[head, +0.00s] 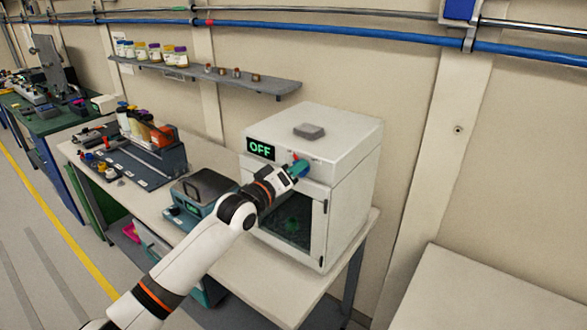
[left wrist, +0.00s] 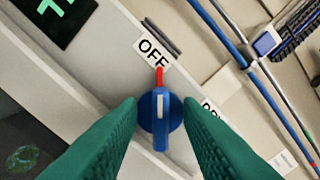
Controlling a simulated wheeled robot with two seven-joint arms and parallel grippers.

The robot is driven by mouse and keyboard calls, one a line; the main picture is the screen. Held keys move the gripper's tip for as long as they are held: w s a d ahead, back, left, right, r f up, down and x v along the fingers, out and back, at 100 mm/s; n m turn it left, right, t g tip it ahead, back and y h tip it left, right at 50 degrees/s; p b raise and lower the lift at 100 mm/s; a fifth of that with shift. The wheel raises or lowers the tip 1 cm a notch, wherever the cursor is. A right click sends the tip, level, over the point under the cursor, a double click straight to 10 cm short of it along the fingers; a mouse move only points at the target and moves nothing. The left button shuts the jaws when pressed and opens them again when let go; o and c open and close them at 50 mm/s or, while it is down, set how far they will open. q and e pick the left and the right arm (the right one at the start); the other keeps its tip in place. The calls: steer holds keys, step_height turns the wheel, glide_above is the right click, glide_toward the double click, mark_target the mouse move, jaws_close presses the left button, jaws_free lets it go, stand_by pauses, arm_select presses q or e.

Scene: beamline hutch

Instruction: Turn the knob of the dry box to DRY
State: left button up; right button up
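The dry box (head: 345,205) is a white cabinet with a dark glass door, and its green display (head: 260,149) reads OFF. In the left wrist view, the blue knob (left wrist: 160,113) has a white line on its bar and a red mark at its top, towards the OFF label (left wrist: 152,50). A second label (left wrist: 211,106) to the right is mostly hidden by a finger. My left gripper (head: 300,169) is at the knob, its green fingers on either side of it in the left wrist view (left wrist: 162,108). They look open, apart from the knob's central bar. My right gripper is not in view.
A small grey object (head: 309,130) lies on the box top. A teal case (head: 200,190) and a bottle rack (head: 150,150) stand left on the bench (head: 235,262). A shelf (head: 215,80) with jars hangs above. A pale surface (head: 480,290) lies at right.

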arm_select(q)
steer(key=shift+c, duration=0.2)
jaws_close()
steer(key=shift+m, duration=0.5)
steer(key=m, duration=0.5)
steer(key=m+b, duration=0.1)
steer(key=m, duration=1)
steer(key=shift+s+d+m, duration=0.2)
steer(key=shift+d+m, duration=0.1)
steer(key=shift+m, duration=0.1)
steer(key=shift+o, duration=0.2)
jaws_free()
